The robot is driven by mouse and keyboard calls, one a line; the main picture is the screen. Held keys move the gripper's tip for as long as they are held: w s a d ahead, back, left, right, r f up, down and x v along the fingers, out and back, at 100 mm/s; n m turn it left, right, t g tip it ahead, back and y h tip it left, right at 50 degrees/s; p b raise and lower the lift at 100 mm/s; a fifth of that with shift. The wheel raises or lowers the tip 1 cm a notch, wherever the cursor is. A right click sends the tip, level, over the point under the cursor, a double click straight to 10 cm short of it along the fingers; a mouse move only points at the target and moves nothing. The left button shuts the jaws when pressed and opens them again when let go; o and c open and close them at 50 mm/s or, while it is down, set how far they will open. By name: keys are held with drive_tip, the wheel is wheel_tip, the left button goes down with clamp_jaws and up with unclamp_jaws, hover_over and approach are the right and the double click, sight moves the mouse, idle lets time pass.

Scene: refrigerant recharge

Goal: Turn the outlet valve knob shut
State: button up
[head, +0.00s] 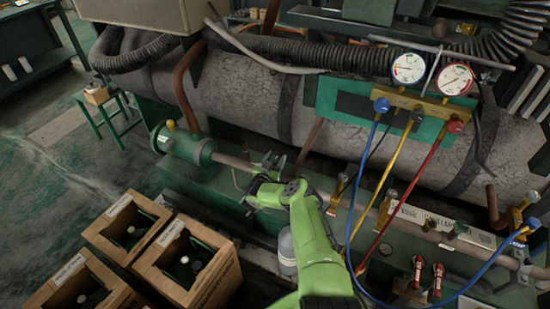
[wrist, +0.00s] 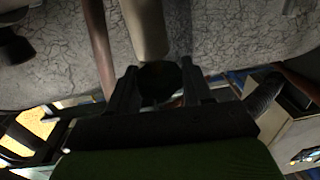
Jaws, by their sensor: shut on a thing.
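My gripper (head: 273,163) is over the green base, at the pipe that runs right from the green cylinder end. In the wrist view my gripper (wrist: 158,88) has one finger on each side of a dark round knob (wrist: 160,78), and is shut on it. I take this as the outlet valve knob; its stem and marking are hidden. A pale round post or pipe shows right behind the knob in the wrist view. In the head view the knob is mostly hidden by the fingers and too small to read.
A gauge manifold (head: 430,108) with blue, yellow and red hoses hangs to the right, the hoses looping down past my arm. A large grey tank (head: 240,95) lies behind.

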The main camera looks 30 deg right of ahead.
drive_tip(key=m+g+h, duration=0.1)
drive_tip(key=g, duration=0.1)
drive_tip(key=m+g+h+b, duration=0.1)
drive_tip(key=g, duration=0.1)
drive_tip(key=shift+f+m, duration=0.15)
drive_tip(key=shift+m, duration=0.25)
drive_tip(key=shift+m+g+h+b, duration=0.35)
drive_tip(key=shift+m+g, duration=0.35)
drive_tip(key=shift+g, duration=0.3)
drive_tip(key=o, duration=1)
drive_tip(key=shift+c, duration=0.2)
